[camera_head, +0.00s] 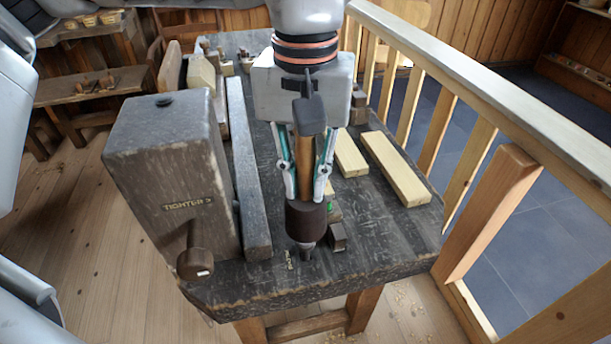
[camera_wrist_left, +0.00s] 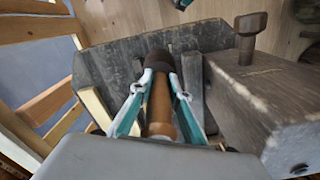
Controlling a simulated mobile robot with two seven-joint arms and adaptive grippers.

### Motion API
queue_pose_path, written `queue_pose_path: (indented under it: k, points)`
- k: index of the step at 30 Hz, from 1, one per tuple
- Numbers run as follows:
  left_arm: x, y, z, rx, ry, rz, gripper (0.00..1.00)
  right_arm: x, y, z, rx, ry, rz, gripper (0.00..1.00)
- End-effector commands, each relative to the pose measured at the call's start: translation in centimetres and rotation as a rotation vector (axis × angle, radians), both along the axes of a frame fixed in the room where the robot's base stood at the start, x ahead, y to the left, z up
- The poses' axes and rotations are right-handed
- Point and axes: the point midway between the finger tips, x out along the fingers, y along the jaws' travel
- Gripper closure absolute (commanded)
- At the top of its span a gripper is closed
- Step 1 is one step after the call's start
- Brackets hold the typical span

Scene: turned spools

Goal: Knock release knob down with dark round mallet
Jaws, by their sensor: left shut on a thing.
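My left gripper (camera_head: 306,190) is shut on the wooden handle of the dark round mallet. The mallet's dark brown head (camera_head: 306,220) hangs below the fingertips over the near part of the workbench. In the left wrist view the gripper (camera_wrist_left: 160,82) clasps the handle, with the dark head (camera_wrist_left: 158,62) beyond it. A small dark knob-like piece (camera_head: 306,246) shows just under the head, by a mark on the bench; I cannot tell whether it is the release knob or whether the head touches it. My right gripper is not in view.
A big wooden vise block marked "TIGHTER" (camera_head: 165,165) stands left, with a turning handle (camera_head: 195,263) in front and a black button (camera_head: 164,100) on top. Pale wood pieces (camera_head: 396,168) lie on the workbench (camera_head: 390,235). A wooden railing (camera_head: 480,90) runs along the right.

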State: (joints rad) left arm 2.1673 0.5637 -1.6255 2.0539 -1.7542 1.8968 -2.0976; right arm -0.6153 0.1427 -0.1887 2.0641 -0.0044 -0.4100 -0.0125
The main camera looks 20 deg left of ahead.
Motion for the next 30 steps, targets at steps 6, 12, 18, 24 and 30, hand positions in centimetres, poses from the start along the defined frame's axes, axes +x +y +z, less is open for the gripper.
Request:
queue_pose_path:
  k: [6,12,18,24,30]
  points:
    - [0.0,0.0,0.0,0.0,0.0,0.0,1.0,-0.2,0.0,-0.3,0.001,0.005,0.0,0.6]
    - [-0.1,0.0,-1.4,0.0,0.004,-0.003,1.0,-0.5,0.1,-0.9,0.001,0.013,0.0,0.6]
    - [-0.2,-0.1,-3.5,0.0,0.004,-0.002,1.0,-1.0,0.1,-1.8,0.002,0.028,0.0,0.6]
    - [-0.2,-0.1,-3.7,-0.001,0.0,0.0,1.0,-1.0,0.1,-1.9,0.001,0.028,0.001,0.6]
    - [-0.2,-0.1,-3.7,0.0,0.0,-0.001,1.0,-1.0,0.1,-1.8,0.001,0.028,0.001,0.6]
